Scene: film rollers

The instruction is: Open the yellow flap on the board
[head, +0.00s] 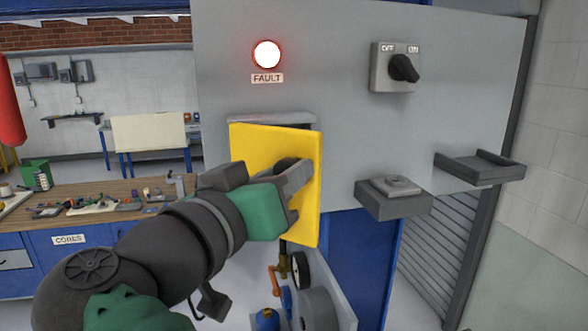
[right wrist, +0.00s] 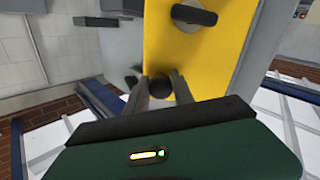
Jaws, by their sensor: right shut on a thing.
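The yellow flap (head: 268,143) is on the grey board (head: 345,110), under a short grey ledge (head: 272,118). In the head view it looks angled to the board, and its thick right edge shows. The arm hides its lower left part. My right gripper (head: 298,178) is in front of the flap. In the right wrist view the flap (right wrist: 192,55) fills the upper middle. There the fingers (right wrist: 161,90) are shut on a dark round knob (right wrist: 161,87) at the flap's face. My left gripper is not in view.
A red FAULT lamp (head: 267,54) and an OFF/ON switch (head: 396,67) are above. Grey brackets (head: 394,198) and (head: 480,168) jut out to the right. Hoses and a wheel (head: 301,270) are below the flap. A cluttered workbench (head: 110,190) stands at left.

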